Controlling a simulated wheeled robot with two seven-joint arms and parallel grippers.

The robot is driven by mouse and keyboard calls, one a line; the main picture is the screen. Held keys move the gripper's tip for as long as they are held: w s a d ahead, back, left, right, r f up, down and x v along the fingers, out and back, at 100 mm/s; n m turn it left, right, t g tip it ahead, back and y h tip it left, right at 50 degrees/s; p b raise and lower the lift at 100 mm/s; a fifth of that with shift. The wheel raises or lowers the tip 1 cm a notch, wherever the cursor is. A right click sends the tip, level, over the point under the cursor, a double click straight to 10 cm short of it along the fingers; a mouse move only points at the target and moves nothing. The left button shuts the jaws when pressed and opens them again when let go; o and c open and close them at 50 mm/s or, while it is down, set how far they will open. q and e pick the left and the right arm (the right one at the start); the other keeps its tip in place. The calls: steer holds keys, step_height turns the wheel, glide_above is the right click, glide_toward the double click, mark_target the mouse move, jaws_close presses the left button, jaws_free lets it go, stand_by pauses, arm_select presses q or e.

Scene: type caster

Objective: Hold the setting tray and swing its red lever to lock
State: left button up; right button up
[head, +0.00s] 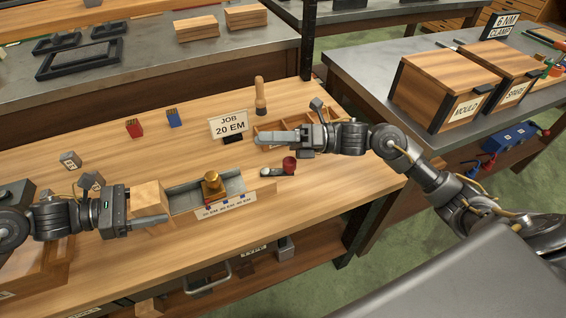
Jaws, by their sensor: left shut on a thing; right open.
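The setting tray (233,185) lies on the wooden bench, a grey metal channel with a wooden block (148,194) at its left end. My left gripper (160,212) is shut at this end, on the tray's wooden block; its fingers partly hide the contact. A brass piece (212,184) stands in the channel, with a label strip (226,208) along the front. The lever's dark red knob (290,163) is at the tray's right end, with a short metal arm (273,172). My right gripper (268,138) is open and empty, above and left of the knob, apart from it.
A divided wooden box (295,127) lies behind my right gripper. The bench right of the knob is clear.

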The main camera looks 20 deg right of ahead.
mark_target(289, 164)
steer(key=s+d+f+n+t+h, duration=0.1)
steer(key=s+d+f, duration=0.1)
steer(key=d, duration=0.2)
steer(key=s+d+f+n+t+h, duration=0.1)
steer(key=s+d+f+n+t, duration=0.1)
steer(key=d+f, duration=0.1)
steer(key=s+d+f+n+t+h, duration=0.1)
steer(key=s+d+f+t+h, duration=0.1)
steer(key=d, duration=0.4)
steer(key=shift+s+f+n, duration=0.4)
steer(key=shift+s+f, duration=0.2)
steer(key=shift+f, duration=0.15)
steer(key=shift+s+d+f+n+t, duration=0.3)
steer(key=shift+s+d+n, duration=0.1)
steer(key=shift+s+d, duration=0.1)
steer(key=x, duration=1.2)
steer(key=shift+w+f, duration=0.1)
steer(key=shift+w, duration=0.05)
steer(key=c, duration=0.9)
